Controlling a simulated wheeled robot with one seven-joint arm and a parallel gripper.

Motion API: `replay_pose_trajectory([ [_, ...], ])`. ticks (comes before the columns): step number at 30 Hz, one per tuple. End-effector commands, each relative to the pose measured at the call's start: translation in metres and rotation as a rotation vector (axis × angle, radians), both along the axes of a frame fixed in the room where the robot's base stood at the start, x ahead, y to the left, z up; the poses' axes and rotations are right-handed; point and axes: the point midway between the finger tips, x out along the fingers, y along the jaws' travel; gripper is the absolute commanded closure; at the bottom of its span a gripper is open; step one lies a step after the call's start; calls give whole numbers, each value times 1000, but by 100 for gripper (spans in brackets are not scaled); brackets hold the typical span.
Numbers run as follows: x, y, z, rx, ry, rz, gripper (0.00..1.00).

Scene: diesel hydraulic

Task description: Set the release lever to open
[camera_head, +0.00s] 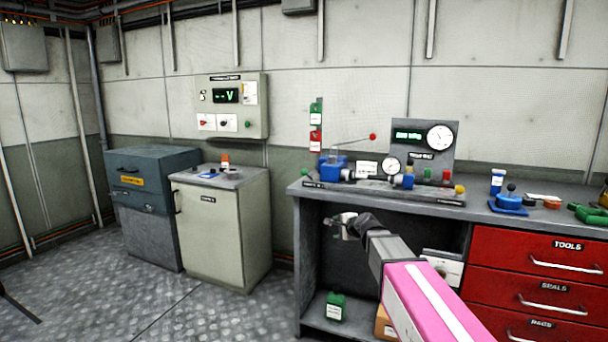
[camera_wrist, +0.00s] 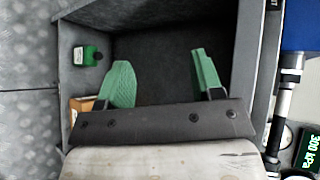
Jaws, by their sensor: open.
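A hydraulic unit stands on the bench, with a blue block (camera_head: 333,167) at its left end. A long thin rod with a red knob (camera_head: 373,136) rises to the right above it. Small blue, green, red and yellow fittings sit along its base; I cannot tell which part is the release lever. My gripper (camera_head: 345,226) is below the bench top, in front of the open bay, apart from the unit. In the wrist view my gripper (camera_wrist: 160,68) shows two green fingers spread apart, with nothing between them.
The bench top (camera_head: 477,198) overhangs the bay. A green container (camera_head: 335,307) stands on the bay's lower shelf. A gauge panel (camera_head: 425,151) backs the unit. Red drawers (camera_head: 535,265) are at right, a pale cabinet (camera_head: 222,232) at left. Floor between is clear.

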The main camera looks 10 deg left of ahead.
Motion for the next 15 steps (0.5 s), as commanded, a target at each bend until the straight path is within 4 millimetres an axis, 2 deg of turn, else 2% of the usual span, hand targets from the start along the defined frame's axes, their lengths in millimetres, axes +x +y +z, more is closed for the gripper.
replay_pose_trajectory([
  [1,18,27,34,137,-2,-46,40],
  [3,32,52,74,321,13,-108,40],
  [6,44,78,120,545,49,-174,40],
  [10,50,97,156,731,91,-223,40],
  [15,54,105,170,809,112,-243,40],
])
